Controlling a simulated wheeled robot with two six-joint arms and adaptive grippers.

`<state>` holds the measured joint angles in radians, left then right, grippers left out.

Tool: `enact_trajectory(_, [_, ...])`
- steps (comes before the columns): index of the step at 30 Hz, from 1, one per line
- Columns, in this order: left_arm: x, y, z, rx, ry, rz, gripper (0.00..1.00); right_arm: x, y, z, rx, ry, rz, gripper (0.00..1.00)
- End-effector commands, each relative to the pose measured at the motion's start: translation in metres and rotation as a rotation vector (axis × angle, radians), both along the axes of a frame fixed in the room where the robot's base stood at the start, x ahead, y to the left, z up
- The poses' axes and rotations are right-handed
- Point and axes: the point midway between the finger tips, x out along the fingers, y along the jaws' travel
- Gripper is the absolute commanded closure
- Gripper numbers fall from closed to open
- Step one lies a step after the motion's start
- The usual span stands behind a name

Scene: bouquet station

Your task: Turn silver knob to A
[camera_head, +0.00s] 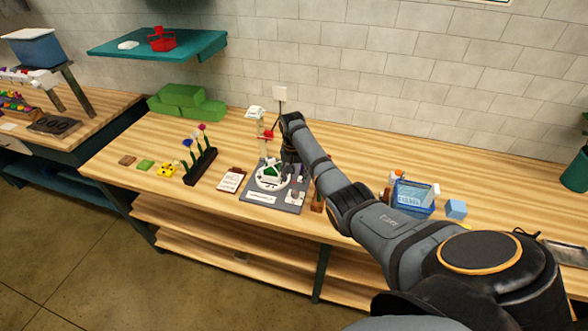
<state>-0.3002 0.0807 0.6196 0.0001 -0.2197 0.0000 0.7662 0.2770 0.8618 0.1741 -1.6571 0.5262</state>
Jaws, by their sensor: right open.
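A grey station board (290,208) sits on the wooden bench, with a white round plate (262,185) and a small green piece (271,171) on it. Small pale parts show at the board's right side, below my right gripper (291,172). I cannot make out for sure which of them is the silver knob, nor its letter marks; my gripper and arm may hide it. My right gripper is open and points down over the board's back right part. I cannot tell whether it touches anything. My left gripper is not in view.
A dark rack with flowers (201,167) and a clipboard (231,180) stand left of the board. A white and red post (262,125) rises behind it. A blue basket (413,197) and a blue cube (456,208) are to the right. Green blocks (184,102) lie at the back left.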

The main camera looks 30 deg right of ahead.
Motion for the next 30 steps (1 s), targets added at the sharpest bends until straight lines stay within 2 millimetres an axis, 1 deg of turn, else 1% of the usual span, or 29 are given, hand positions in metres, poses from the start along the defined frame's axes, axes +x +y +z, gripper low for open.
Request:
enact_trajectory(1, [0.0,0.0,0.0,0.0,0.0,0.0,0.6,0.001,0.0,0.011,-0.001,-0.003,-0.001,0.48])
enact_trajectory(4, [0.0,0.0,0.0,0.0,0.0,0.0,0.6,0.001,0.0,0.028,-0.001,-0.002,-0.001,0.48])
enact_trajectory(7, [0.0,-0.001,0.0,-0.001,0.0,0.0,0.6,0.001,0.0,0.038,-0.001,-0.001,-0.001,0.48])
enact_trajectory(11, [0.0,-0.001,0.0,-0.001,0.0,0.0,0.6,0.001,0.001,0.043,-0.001,-0.001,-0.001,0.48])
enact_trajectory(25, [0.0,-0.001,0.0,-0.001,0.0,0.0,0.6,0.0,0.001,0.042,-0.001,0.0,0.002,0.48])
enact_trajectory(26, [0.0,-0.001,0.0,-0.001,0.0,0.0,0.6,-0.001,0.002,0.039,-0.003,-0.001,0.008,0.48])
enact_trajectory(28, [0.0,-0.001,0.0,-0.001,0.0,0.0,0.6,-0.009,0.007,0.027,-0.016,-0.007,0.044,0.48])
enact_trajectory(29, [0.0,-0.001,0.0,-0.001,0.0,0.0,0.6,-0.015,0.01,0.019,-0.026,-0.012,0.07,0.48])
enact_trajectory(30, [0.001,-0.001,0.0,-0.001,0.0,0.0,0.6,-0.025,0.017,0.007,-0.04,-0.022,0.114,0.48])
